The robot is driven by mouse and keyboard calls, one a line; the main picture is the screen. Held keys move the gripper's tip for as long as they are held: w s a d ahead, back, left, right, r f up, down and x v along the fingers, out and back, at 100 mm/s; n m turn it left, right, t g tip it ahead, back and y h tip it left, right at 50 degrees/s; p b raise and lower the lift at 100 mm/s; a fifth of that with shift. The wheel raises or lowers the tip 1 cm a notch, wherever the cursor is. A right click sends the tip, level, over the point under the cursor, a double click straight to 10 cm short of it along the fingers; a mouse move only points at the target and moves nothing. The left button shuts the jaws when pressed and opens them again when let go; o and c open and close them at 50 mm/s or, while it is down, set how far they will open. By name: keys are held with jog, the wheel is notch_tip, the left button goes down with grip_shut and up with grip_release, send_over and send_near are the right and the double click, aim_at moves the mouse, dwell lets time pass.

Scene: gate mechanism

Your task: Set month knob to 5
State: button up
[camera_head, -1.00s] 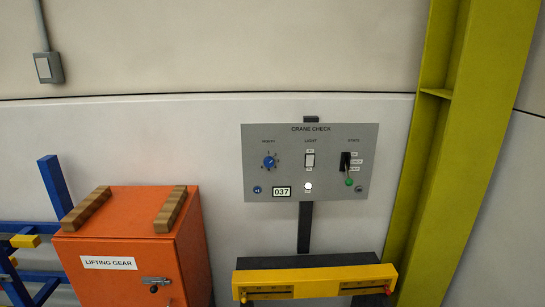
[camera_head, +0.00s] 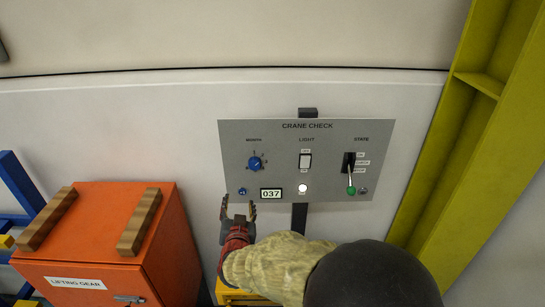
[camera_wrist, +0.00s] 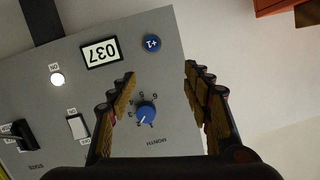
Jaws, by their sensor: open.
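The month knob (camera_head: 255,163) is a blue dial with a white pointer mark and small numbers around it, on the left of the grey CRANE CHECK panel (camera_head: 330,135). My gripper (camera_head: 238,208) is open and empty, just below the panel's lower left part in the head view. In the wrist view, the knob (camera_wrist: 146,112) shows between the open fingers of my gripper (camera_wrist: 160,75), apart from them. The picture there is turned nearly upside down.
The panel also has a light switch (camera_head: 305,161), a lit white lamp (camera_head: 302,188), a state lever (camera_head: 350,175), a 037 display (camera_head: 271,194) and a blue +1 button (camera_wrist: 152,43). An orange LIFTING GEAR box (camera_head: 95,235) stands left; a yellow-green column (camera_head: 475,110) rises right.

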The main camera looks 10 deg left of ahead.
aim_at(254, 166)
jog(key=w+d+r+m+t+h, duration=0.2)
jog(key=w+d+r+t, duration=0.15)
jog(key=r, duration=0.45)
jog(key=w, duration=0.4)
jog(key=w+a+p, duration=0.1)
jog(key=w, duration=0.1)
jog(key=shift+w+f, duration=0.3)
jog(key=shift+c, duration=1.3)
jog(key=shift+y, duration=0.3)
jog(key=c, duration=0.9)
